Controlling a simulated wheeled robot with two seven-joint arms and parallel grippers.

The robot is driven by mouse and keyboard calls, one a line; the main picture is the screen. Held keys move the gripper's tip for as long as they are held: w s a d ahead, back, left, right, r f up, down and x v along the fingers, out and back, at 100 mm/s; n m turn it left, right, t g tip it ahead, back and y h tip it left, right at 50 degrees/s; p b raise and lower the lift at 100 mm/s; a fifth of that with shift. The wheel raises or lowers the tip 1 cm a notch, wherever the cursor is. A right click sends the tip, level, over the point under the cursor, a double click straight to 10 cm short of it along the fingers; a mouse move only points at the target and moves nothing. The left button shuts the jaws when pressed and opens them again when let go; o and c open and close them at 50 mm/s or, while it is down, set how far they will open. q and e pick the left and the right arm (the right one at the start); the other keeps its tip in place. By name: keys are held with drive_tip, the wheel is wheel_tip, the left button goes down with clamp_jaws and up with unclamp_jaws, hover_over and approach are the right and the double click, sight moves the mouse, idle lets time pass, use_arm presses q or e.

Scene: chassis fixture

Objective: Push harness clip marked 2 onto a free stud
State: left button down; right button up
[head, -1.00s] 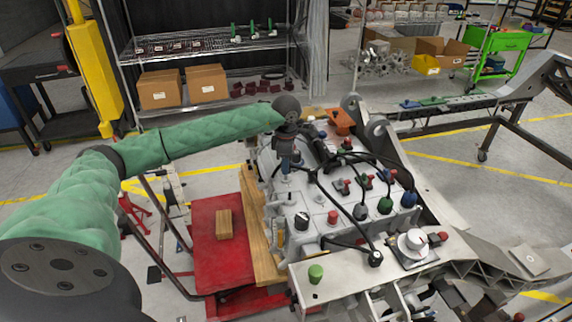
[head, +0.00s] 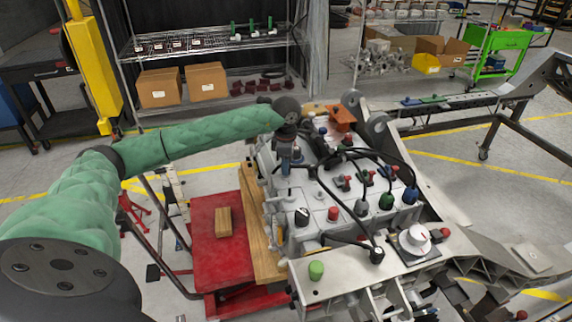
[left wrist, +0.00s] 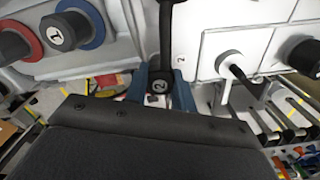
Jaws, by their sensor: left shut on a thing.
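My left gripper (left wrist: 158,90) is shut on the harness clip marked 2 (left wrist: 157,99), a dark piece with a white number, seen between its blue fingers in the left wrist view. A black cable (left wrist: 166,28) runs up from the clip. In the head view the left gripper (head: 286,166) points down over the left side of the grey chassis block (head: 318,200), and the clip is too small to tell there. A pale round stud-like piece with a dark rod (left wrist: 230,63) stands right of the clip, near a printed 2. My right gripper is not in view.
Plugs marked 1, one with a blue ring (left wrist: 72,31) and one with a red ring (left wrist: 17,40), sit left of the clip. Black cables (head: 345,236) loop over the block. A red cart (head: 208,255) with a wood block (head: 223,222) stands to the left.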

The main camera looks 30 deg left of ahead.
use_arm(q)
drive_tip(key=shift+f+b, duration=0.5)
drive_tip(key=shift+f, duration=0.05)
idle(0.4)
drive_tip(key=c, duration=1.1)
unclamp_jaws()
drive_tip(key=shift+r, duration=0.1)
drive_tip(key=shift+r+p, duration=0.6)
drive_tip(key=shift+r, duration=2.4)
